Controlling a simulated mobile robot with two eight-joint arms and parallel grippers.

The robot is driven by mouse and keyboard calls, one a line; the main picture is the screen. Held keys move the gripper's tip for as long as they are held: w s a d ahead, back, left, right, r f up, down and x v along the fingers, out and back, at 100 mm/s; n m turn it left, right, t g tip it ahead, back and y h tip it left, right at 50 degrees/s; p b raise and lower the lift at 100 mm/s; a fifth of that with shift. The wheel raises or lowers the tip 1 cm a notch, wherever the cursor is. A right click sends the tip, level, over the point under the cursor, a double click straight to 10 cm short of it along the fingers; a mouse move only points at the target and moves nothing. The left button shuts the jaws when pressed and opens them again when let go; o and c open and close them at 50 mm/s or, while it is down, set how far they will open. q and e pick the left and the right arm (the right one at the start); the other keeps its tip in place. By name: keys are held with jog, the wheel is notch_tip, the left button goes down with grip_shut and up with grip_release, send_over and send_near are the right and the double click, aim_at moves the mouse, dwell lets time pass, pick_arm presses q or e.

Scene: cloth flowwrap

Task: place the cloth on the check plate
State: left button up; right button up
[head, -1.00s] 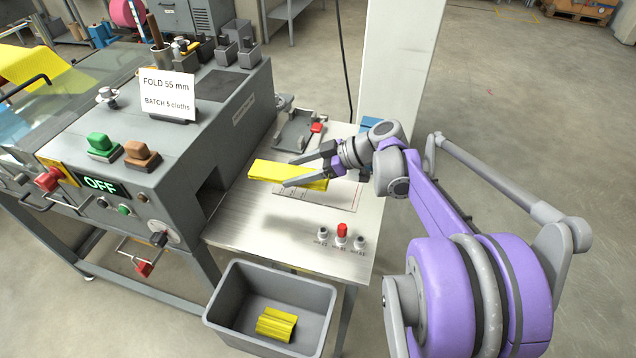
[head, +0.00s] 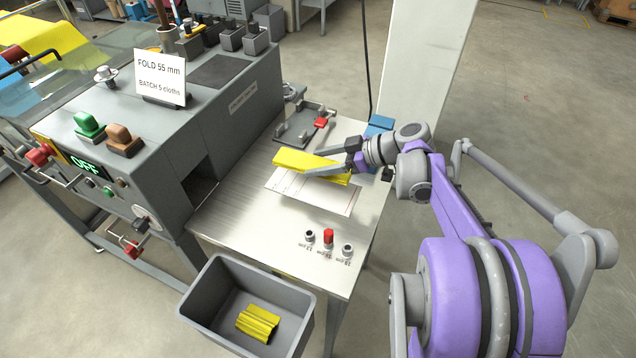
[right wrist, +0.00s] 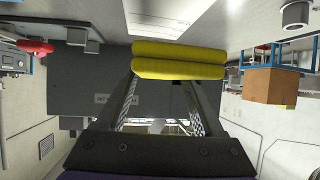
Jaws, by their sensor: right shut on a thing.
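A folded yellow cloth (head: 300,161) is between the fingers of my right gripper (head: 325,163) in the head view. It also shows in the right wrist view (right wrist: 178,60), lying across the fingertips as two stacked layers. The right gripper is shut on it. The check plate (head: 322,197), a pale printed plate with lines, lies on the steel table just below and in front of the cloth. The cloth covers its far edge in the picture; I cannot tell whether cloth and plate touch. My left gripper is out of view.
The grey folding machine (head: 160,150) with an OFF display stands at the left. A grey bin (head: 222,335) with yellow cloth in it is below the table's front edge. Small knobs (head: 328,238) stand at the table front. A metal fixture (head: 300,122) with a red part is behind.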

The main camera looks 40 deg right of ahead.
aim_at(321, 189)
notch_tip(321, 189, down, 7)
jog(key=shift+r+b, duration=0.1)
jog(key=shift+b, duration=0.35)
jog(key=shift+f, duration=0.25)
jog(key=o, duration=1.4)
jog(key=shift+o, duration=0.2)
jog(key=shift+r, duration=0.1)
jog(key=shift+r, duration=0.25)
jog(key=v, duration=1.2)
jog(key=shift+f+p, duration=0.15)
jog(key=shift+p, duration=0.15)
